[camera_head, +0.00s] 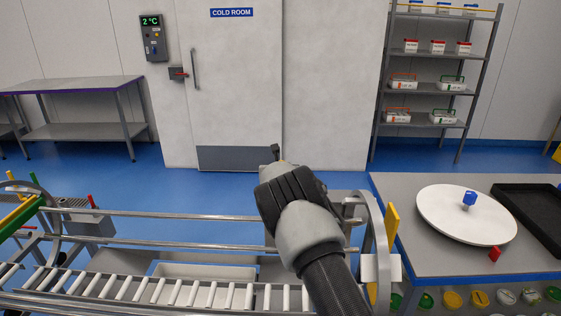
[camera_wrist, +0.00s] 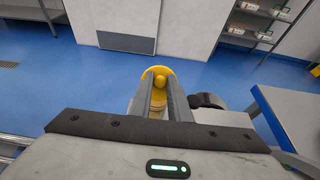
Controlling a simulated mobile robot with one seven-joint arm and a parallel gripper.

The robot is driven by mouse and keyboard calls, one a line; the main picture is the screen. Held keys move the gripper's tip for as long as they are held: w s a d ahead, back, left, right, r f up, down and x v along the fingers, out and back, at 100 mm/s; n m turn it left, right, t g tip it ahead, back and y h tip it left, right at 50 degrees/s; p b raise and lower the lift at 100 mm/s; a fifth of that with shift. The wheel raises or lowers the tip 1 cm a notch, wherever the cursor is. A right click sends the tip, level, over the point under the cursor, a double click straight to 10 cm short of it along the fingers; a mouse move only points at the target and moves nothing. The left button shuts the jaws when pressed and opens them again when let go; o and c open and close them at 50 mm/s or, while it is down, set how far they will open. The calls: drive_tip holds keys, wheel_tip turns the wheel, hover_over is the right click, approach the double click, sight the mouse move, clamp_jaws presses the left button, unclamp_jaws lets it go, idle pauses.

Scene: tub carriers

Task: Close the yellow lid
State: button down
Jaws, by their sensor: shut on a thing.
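In the wrist view my gripper (camera_wrist: 160,84) is shut on a yellow rounded piece (camera_wrist: 158,72) with a round knob between the fingertips. Whether this piece is the yellow lid I cannot tell for sure; the fingers hide much of it. In the head view my gripper (camera_head: 276,153) points away over the far side of the roller conveyor, towards the cold room door, and its dark body hides most of what it holds.
The roller conveyor (camera_head: 150,292) crosses the front, with metal rails and a pale tub (camera_head: 205,271). On the right, a grey table (camera_head: 400,187) bears a white disc (camera_head: 450,215) with a blue knob and a black tray (camera_head: 537,205). Blue floor beyond the conveyor is clear.

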drive_tip(key=shift+w+g+p, duration=0.4)
drive_tip(key=shift+g+p, duration=0.35)
drive_tip(key=shift+p, duration=0.3)
drive_tip(key=shift+w+g+p, duration=0.35)
drive_tip(key=shift+g+p, duration=0.4)
drive_tip(key=shift+p, duration=0.3)
drive_tip(key=shift+w+a+r+g, duration=0.1)
drive_tip(key=shift+g, duration=0.2)
drive_tip(key=c, duration=1.7)
unclamp_jaws()
drive_tip(key=shift+o, duration=0.2)
drive_tip(key=shift+r, duration=0.15)
